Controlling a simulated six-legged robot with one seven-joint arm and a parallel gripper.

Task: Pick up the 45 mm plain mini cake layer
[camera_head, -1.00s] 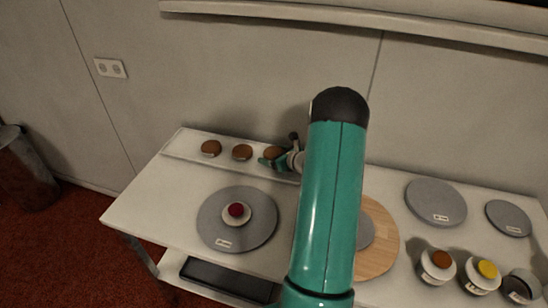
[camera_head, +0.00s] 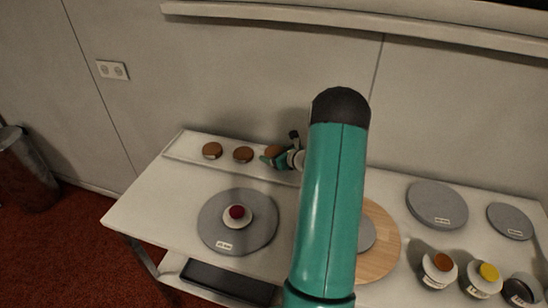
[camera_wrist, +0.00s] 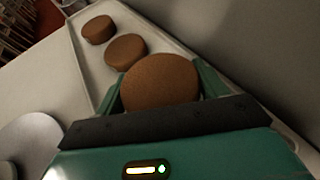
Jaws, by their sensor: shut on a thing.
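Three brown round cake layers stand in a row on a pale tray (camera_head: 222,165) at the back left of the table. The left layer (camera_head: 212,150) and the middle layer (camera_head: 243,154) stand free. My gripper (camera_head: 270,158) is at the right layer (camera_head: 273,151). In the wrist view my gripper (camera_wrist: 160,88) has one finger on each side of the nearest brown layer (camera_wrist: 160,80) and is shut on it. The other two layers (camera_wrist: 125,51) (camera_wrist: 98,30) lie beyond it on the tray. I cannot read any size on the layers.
A grey turntable (camera_head: 215,235) bears a small white piece with a dark red top (camera_head: 237,212). A round wooden board (camera_head: 385,250) lies partly behind my arm. Grey discs (camera_head: 437,203) (camera_head: 510,221) and several jars (camera_head: 438,270) stand at the right. The wall rises behind the tray.

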